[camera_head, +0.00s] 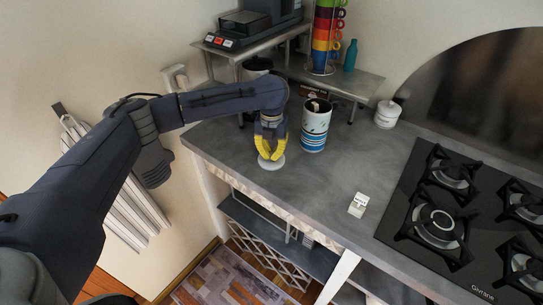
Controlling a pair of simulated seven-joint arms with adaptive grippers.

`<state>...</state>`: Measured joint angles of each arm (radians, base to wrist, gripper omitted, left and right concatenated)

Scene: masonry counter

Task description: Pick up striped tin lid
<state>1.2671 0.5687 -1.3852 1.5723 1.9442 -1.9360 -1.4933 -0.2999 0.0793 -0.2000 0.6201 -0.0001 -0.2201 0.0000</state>
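The striped tin (315,130), white with blue bands and dark marks, stands upright on the grey counter. Its top is open and something brownish shows inside. A round white disc (272,165), which looks like the tin's lid, lies flat on the counter near the front left edge. My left gripper (270,155) has yellow fingers pointing down right over this disc, with the tips at or just above it. The fingers hide part of the disc, so I cannot tell whether they touch or grip it. My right gripper is not in view.
A metal shelf (362,84) behind holds a rack of coloured mugs (325,38), a teal bottle (350,56) and a dark machine. A white jar (387,115) stands at the back. A small white object (358,204) lies left of the gas hob (440,225).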

